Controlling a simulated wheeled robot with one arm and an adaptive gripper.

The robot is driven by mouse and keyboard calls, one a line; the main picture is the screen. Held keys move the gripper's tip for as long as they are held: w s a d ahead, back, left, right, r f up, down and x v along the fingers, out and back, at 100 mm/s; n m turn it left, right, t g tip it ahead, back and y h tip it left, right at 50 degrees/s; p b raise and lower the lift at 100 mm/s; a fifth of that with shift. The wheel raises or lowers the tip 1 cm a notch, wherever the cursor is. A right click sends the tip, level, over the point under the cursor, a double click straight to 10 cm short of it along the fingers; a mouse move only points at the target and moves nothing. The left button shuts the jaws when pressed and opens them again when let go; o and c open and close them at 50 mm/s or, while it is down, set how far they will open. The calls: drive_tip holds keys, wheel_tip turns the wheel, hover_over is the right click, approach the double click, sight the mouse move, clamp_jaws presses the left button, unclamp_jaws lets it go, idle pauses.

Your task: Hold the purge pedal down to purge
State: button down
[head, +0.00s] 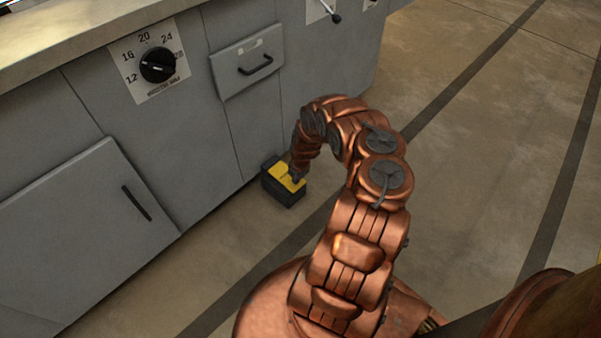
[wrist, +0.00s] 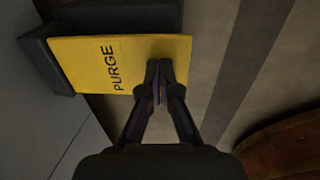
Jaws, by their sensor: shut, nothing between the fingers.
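The purge pedal (head: 279,172) has a yellow top plate on a black base and sits on the floor against the foot of the grey cabinet. In the wrist view its yellow plate (wrist: 85,62) is marked PURGE. My gripper (wrist: 158,66) is shut and empty, its fingertips over the right part of the yellow plate near its lower edge. In the head view my gripper (head: 295,176) points down at the pedal's right side. The tips appear to meet the plate, but I cannot tell whether they press it. The pedal's hinge and travel are not clear.
The grey cabinet (head: 215,150) stands behind the pedal, with a numbered dial (head: 158,65), a drawer with a black handle (head: 256,65), and a door (head: 85,240) at lower left. Open floor (head: 480,120) with dark stripes lies to the right.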

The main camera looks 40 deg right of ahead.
drive_tip(key=shift+a+p, duration=0.3)
drive_tip(key=shift+p, duration=0.1)
drive_tip(key=shift+s+f+p, duration=0.1)
drive_tip(key=shift+f+p, duration=0.4)
drive_tip(key=shift+f, duration=0.35)
drive_tip(key=shift+d+f, duration=0.1)
drive_tip(key=shift+f, duration=0.3)
drive_tip(key=shift+s+f, duration=0.15)
drive_tip(key=shift+s, duration=0.1)
idle(0.4)
drive_tip(key=shift+r+p, duration=0.5)
drive_tip(key=shift+p, duration=0.2)
drive_tip(key=s+r+p, duration=0.3)
drive_tip(key=r+p, duration=0.5)
drive_tip(key=r, duration=0.5)
drive_tip(key=shift+d, duration=0.2)
